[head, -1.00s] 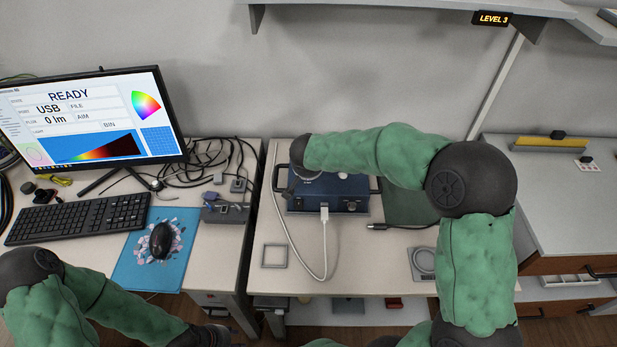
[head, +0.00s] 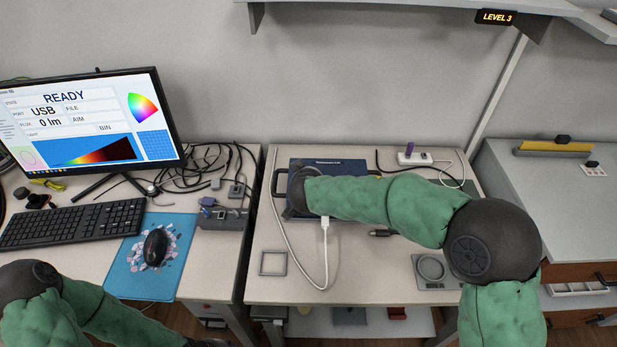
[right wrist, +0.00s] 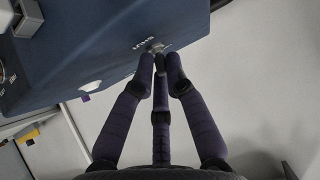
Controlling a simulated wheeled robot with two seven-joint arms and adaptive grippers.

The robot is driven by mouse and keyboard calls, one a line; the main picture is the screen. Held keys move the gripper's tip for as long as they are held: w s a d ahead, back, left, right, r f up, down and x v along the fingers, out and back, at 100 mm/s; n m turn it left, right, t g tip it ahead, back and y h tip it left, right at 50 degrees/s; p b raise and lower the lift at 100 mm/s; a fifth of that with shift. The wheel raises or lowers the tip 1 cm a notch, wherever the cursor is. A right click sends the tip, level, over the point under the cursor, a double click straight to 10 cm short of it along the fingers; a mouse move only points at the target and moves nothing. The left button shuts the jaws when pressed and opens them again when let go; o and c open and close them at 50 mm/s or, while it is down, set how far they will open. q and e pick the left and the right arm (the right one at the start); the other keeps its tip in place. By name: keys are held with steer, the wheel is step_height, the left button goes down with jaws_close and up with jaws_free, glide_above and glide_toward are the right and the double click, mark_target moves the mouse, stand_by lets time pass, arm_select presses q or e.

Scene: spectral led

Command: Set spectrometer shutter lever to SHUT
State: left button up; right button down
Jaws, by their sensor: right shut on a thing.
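The spectrometer is a dark blue box (head: 330,166) on the middle bench in the head view, partly covered by my right arm. In the right wrist view its blue face (right wrist: 90,55) fills the upper left, with a white label by a small metal shutter lever (right wrist: 157,47). My right gripper (right wrist: 161,64) has its fingers closed together on the lever's end, beside the label. In the head view the right fingers are hidden behind the wrist at the box's left side. My left arm is at the lower left; its gripper is out of view.
A white cable (head: 325,250) runs from the box's front across the bench. A square frame (head: 273,263), a round-holed plate (head: 432,268) and a power strip (head: 414,158) lie around it. A monitor (head: 90,135) reading READY stands left.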

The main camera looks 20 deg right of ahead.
steer(key=shift+w+r, duration=0.1)
steer(key=shift+r, duration=0.15)
steer(key=c, duration=1.3)
jaws_free()
steer(key=shift+f, duration=0.1)
steer(key=shift+f, duration=0.1)
steer(key=shift+g, duration=0.3)
